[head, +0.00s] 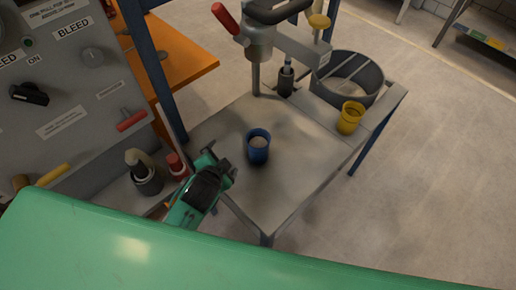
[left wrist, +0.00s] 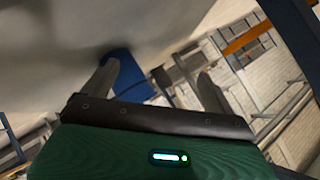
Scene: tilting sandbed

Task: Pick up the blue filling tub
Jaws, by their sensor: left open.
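The blue filling tub (head: 258,146) stands upright on the grey table (head: 292,185), with something pale inside it. My left gripper (head: 223,165) is to the left of the tub in the head view, apart from it, with its jaws open and pointing toward it. In the left wrist view the blue tub (left wrist: 128,75) shows beyond the fingers, nearer the left finger, and partly hidden by it. Nothing is between the left gripper's fingers (left wrist: 158,82). My right gripper is not in view.
A yellow tub (head: 350,117) and a round grey sieve-like container (head: 347,78) stand at the table's right side. A post-mounted device with a red handle (head: 225,18) rises at the back. A dark bottle (head: 286,80) stands beside it. A control panel (head: 65,75) is at left.

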